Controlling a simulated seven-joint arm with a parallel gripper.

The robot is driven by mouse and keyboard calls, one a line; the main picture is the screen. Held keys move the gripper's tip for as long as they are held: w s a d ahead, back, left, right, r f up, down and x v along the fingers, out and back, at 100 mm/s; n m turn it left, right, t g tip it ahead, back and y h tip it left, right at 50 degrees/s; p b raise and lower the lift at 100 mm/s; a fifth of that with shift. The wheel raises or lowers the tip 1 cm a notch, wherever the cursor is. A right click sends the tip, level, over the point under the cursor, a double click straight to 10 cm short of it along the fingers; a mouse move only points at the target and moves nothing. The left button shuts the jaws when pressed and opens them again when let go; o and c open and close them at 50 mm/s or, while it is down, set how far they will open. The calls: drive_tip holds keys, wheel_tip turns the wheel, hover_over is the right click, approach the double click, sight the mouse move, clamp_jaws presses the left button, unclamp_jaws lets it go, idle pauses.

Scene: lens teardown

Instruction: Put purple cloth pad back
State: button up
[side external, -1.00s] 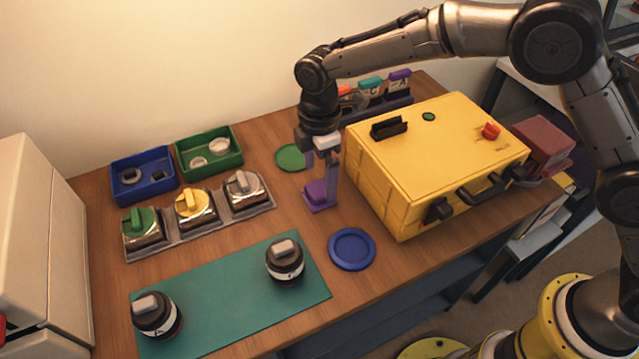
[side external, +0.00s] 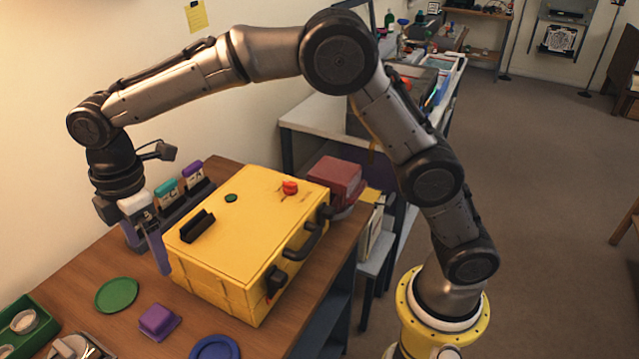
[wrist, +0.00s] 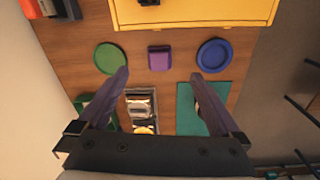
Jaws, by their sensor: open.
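The purple cloth pad (side external: 157,319) rests on a flat purple base on the wooden table, between the green disc and the blue disc. It also shows in the wrist view (wrist: 159,57), near the picture's upper middle. My gripper (side external: 148,254) is open and empty, raised above the table and clear of the pad. In the wrist view its two fingers (wrist: 159,74) are spread wide, with bare wood between their tips and the pad beyond them. Whether anything else lies under the pad cannot be told.
A green disc (side external: 117,294) and a blue disc (side external: 215,348) lie flat on either side. A green tray (side external: 28,325) and a teal mat (wrist: 185,115) are nearby.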

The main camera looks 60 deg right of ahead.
drive_tip(key=s+d+r+m+t, duration=0.1)
drive_tip(key=s+d+r+m, duration=0.4)
drive_tip(key=d, duration=0.3)
drive_tip(key=s+d+r+m+t, duration=0.1)
drive_tip(key=s+d+r+m, duration=0.2)
drive_tip(key=s+d+r, duration=0.3)
drive_tip(key=s+d+f+m+t, duration=0.1)
drive_tip(key=s+d+m, duration=0.3)
drive_tip(key=s, duration=0.4)
drive_tip(key=s+d+f+m+t, duration=0.2)
drive_tip(key=s+d+f+m, duration=0.2)
drive_tip(key=s, duration=0.5)
drive_tip(key=shift+d, duration=0.95)
